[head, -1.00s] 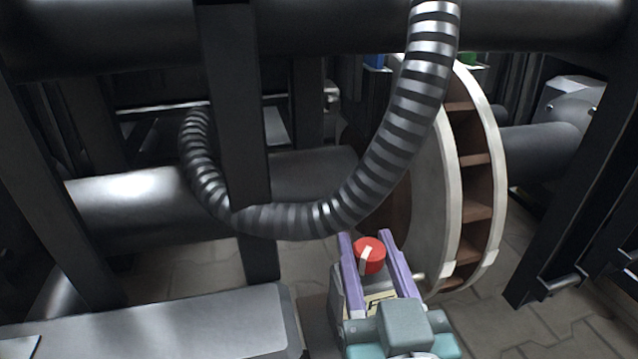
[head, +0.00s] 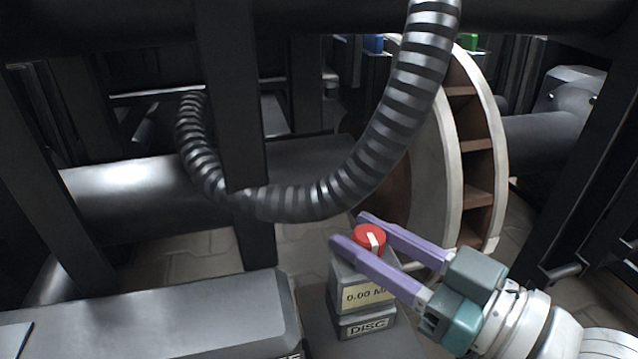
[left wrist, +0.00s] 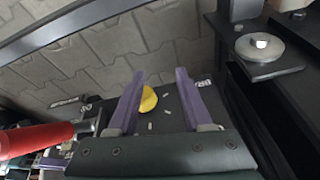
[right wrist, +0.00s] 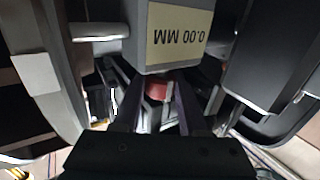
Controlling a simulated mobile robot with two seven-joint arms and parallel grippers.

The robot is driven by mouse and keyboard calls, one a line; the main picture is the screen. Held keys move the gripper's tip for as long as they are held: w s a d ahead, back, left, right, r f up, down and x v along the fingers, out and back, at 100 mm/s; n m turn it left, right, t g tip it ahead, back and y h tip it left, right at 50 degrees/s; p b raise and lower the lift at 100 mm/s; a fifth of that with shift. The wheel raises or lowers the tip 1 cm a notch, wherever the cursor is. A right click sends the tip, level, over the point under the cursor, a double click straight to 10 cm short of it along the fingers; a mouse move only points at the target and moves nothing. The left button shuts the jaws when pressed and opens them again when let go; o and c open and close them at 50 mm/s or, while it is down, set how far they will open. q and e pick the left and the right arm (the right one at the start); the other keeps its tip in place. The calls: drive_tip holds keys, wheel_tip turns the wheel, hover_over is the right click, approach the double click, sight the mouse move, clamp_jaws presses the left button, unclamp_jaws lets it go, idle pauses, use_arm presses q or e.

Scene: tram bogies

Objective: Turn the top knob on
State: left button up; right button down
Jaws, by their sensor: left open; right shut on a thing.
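The red knob (head: 366,240) with a white pointer mark sits on top of a grey box (head: 346,270) labelled "0.00 M…", with "DISC" on its lower block. My right gripper (head: 349,228) reaches in from the right and is shut on the red knob, one purple finger on each side. In the right wrist view the red knob (right wrist: 158,90) shows between the fingers, partly hidden by the box. My left gripper (left wrist: 160,72) is outside the head view. In the left wrist view it is open, its fingers either side of a yellow knob (left wrist: 148,100); contact cannot be told.
A ribbed hose (head: 400,130) loops down above the box. A large wheel disc (head: 437,175) stands behind my right gripper. A dark upright beam (head: 230,100) and a grey casing (head: 200,315) stand to the left. A red cylinder (left wrist: 35,138) lies left of my left gripper.

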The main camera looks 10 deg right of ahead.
drive_tip(key=shift+y, duration=0.3)
drive_tip(key=shift+c, duration=2.2)
unclamp_jaws()
drive_tip(key=shift+s, duration=0.1)
drive_tip(key=p+v, duration=0.4)
drive_tip(key=v, duration=0.5)
drive_tip(key=shift+s+d, duration=0.25)
drive_tip(key=shift+d, duration=0.05)
drive_tip(key=shift+r, duration=0.2)
